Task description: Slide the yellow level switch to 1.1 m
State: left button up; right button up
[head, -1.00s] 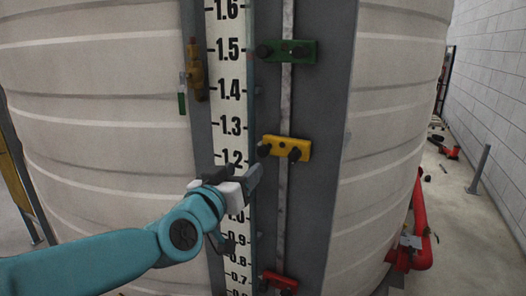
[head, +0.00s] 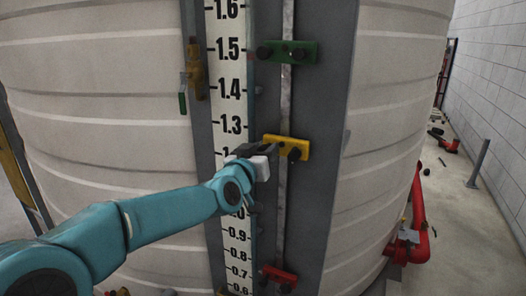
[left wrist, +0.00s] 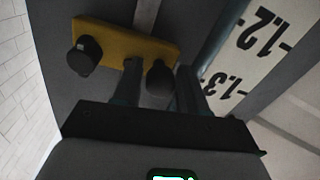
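The yellow level switch (head: 287,147) sits on a thin vertical rail (head: 284,200) beside the white number scale (head: 232,125), roughly level with the 1.2 mark. It has two black knobs; the right one (head: 294,154) shows in the head view and the left one is hidden by my gripper. My left gripper (head: 272,149) is at the switch's left end. In the left wrist view the switch (left wrist: 125,42) is at upper left, and one knob (left wrist: 160,78) appears between the parted fingers (left wrist: 158,90), with a gap on one side. My right gripper is not in view.
A green switch (head: 288,51) sits higher on the same rail near 1.5, and a red one (head: 279,277) lower down. Red pipework (head: 413,235) stands right of the tank (head: 385,150).

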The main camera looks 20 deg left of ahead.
pick_arm(q)
grip_shut()
notch_tip(320, 180, down, 18)
jog(key=b, duration=1.6)
jog(key=shift+r+b, duration=0.2)
jog(key=shift+b, duration=0.2)
jog(key=shift+o, duration=2.2)
grip_release()
jog(key=shift+s, duration=0.1)
jog(key=s+b, duration=0.1)
jog(key=s, duration=1.5)
jog(key=shift+d, duration=0.15)
